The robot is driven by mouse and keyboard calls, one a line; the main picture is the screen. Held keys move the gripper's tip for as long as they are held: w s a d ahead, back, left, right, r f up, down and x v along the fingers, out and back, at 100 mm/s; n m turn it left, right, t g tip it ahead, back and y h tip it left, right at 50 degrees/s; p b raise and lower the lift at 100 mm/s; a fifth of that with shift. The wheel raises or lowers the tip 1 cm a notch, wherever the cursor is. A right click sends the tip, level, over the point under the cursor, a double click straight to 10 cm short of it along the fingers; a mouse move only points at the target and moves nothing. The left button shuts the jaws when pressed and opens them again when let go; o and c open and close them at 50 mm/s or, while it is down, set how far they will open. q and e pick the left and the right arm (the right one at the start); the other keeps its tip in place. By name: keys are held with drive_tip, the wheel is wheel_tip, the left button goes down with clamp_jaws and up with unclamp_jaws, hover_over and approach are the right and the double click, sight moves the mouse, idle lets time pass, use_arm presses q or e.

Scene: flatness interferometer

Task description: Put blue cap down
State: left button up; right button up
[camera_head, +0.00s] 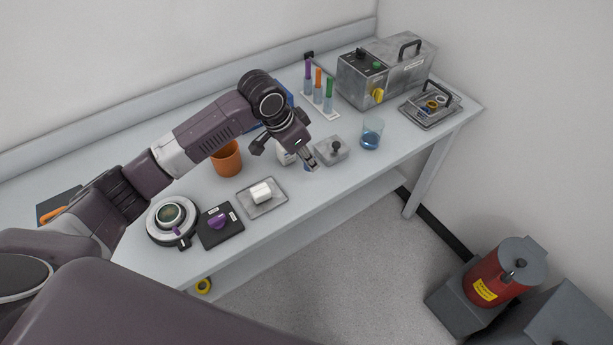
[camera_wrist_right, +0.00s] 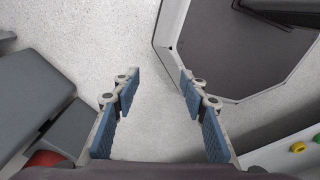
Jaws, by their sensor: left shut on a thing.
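My left gripper (camera_head: 312,165) is over the front part of the bench in the head view, pointing down. It is shut on the blue cap (camera_head: 307,168), of which only a small blue bit shows by the fingertips. Whether the cap touches the bench cannot be told. A white bottle (camera_head: 284,156) stands just left of the gripper, partly hidden by the arm. My right gripper (camera_wrist_right: 161,92) shows in the right wrist view, open and empty, with its blue pads apart above the floor.
Around the left gripper stand a grey block with a black knob (camera_head: 332,151), a beaker of blue liquid (camera_head: 371,135), an orange cup (camera_head: 227,158) and a tray with a white block (camera_head: 262,196). A tube rack (camera_head: 322,104) stands behind. The bench's front edge is close.

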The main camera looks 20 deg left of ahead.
sight(305, 167)
use_arm(q)
wheel_tip(305, 167, down, 4)
drive_tip(key=shift+f, duration=0.15)
drive_tip(key=shift+f+p, duration=0.3)
wheel_tip(305, 167, down, 3)
drive_tip(key=shift+f+p, duration=0.2)
drive_tip(key=shift+p, duration=0.15)
drive_tip(key=shift+f, duration=0.3)
use_arm(e)
drive_tip(key=shift+w+d+r, duration=0.8)
drive_tip(key=shift+w+r, duration=0.05)
use_arm(q)
drive_tip(key=shift+f, duration=0.15)
use_arm(e)
drive_tip(key=shift+s, duration=0.1)
use_arm(q)
drive_tip(key=o, duration=0.7)
use_arm(e)
drive_tip(key=shift+a, duration=0.2)
drive_tip(key=shift+s+a, duration=0.1)
